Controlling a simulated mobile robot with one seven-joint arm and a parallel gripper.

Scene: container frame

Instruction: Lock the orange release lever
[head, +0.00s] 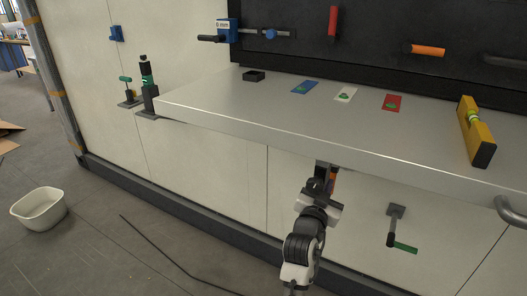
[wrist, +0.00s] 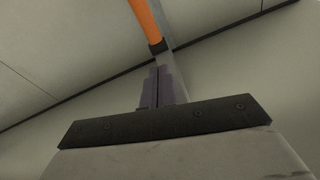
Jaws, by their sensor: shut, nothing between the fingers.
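The orange release lever (wrist: 146,20) shows at the top of the wrist view. It has an orange grip with a dark collar at its lower end, beside a grey metal bar (wrist: 167,28). My gripper (wrist: 160,76) is shut and empty, with its fingertips just below the collar in that picture. I cannot tell whether they touch the lever. In the head view my gripper (head: 323,170) is under the front edge of the worktop, and a small bit of the orange lever (head: 333,177) shows beside it. Most of the lever is hidden there by my arm and the worktop.
The metal worktop (head: 210,105) overhangs my gripper. On it lie blue, white and red cards and a yellow level (head: 476,131). A green-tipped lever (head: 403,246) sits on the panel to the right. A white tub (head: 40,208) stands on the floor at left.

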